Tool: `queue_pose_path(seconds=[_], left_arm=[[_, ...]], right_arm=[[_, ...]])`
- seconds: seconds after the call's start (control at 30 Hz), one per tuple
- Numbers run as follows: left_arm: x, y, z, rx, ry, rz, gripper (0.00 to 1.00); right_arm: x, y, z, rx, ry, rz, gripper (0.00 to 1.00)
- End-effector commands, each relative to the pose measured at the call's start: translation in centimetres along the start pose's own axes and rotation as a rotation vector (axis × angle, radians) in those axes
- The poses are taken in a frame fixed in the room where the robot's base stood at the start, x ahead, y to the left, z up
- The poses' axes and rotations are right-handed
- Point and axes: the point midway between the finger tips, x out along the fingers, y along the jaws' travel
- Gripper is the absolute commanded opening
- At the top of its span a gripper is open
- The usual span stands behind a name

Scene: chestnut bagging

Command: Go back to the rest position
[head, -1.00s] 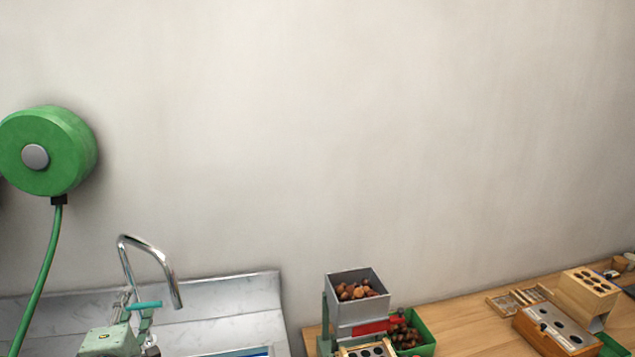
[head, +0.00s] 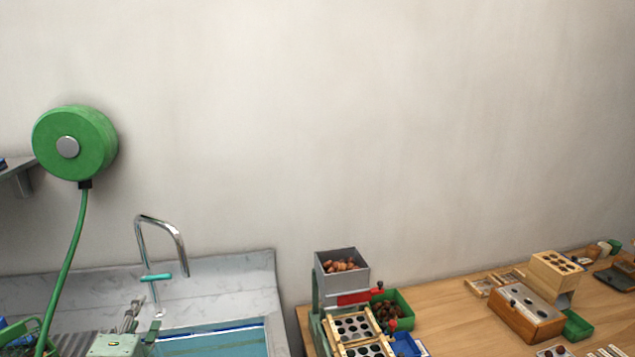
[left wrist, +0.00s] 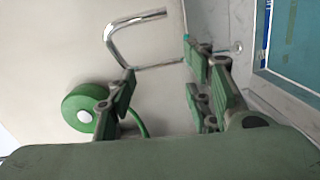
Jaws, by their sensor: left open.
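My left gripper (head: 135,318) shows at the bottom left of the head view, in front of the sink, pale green with grey fingers. In the left wrist view its fingers (left wrist: 160,92) stand apart with nothing between them. The steel tap (left wrist: 140,45) and the green hose reel (left wrist: 85,108) show behind them. In the head view the gripper is below the tap (head: 160,245) and apart from the bench things. Its lower part is cut off by the frame edge. My right gripper is not in view.
A sink (head: 215,342) with a blue-green basin lies bottom left. On the wooden bench (head: 445,325) stand a grey hopper of chestnuts (head: 342,269), a green bin of chestnuts (head: 398,313) and a wooden block with holes (head: 525,312). A green hose reel (head: 75,143) hangs on the bare wall.

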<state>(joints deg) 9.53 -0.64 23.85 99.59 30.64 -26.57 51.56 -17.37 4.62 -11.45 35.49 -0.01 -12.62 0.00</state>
Motion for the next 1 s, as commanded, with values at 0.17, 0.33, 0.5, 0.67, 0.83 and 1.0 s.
queue_pose_path(seconds=[0.17, 0.33, 0.5, 0.67, 0.83, 1.0], left_arm=[[-2.1, -2.4, 2.8, 0.172, -0.085, -0.087, 0.47], [-5.2, -5.5, 6.0, 0.384, -0.199, -0.189, 0.47], [-10.4, -9.6, 9.5, 0.656, -0.363, -0.316, 0.47], [-18.8, -14.3, 12.7, 0.986, -0.598, -0.460, 0.47], [-26.3, -17.0, 14.0, 1.225, -0.807, -0.558, 0.47], [-32.0, -18.2, 14.3, 1.376, -0.968, -0.617, 0.47]], right_arm=[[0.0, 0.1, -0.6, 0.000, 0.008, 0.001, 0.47], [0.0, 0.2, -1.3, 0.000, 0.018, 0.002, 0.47], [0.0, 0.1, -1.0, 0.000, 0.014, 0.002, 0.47], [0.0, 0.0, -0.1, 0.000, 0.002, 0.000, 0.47], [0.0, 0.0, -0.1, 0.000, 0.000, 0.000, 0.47], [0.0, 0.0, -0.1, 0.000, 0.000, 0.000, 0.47]])
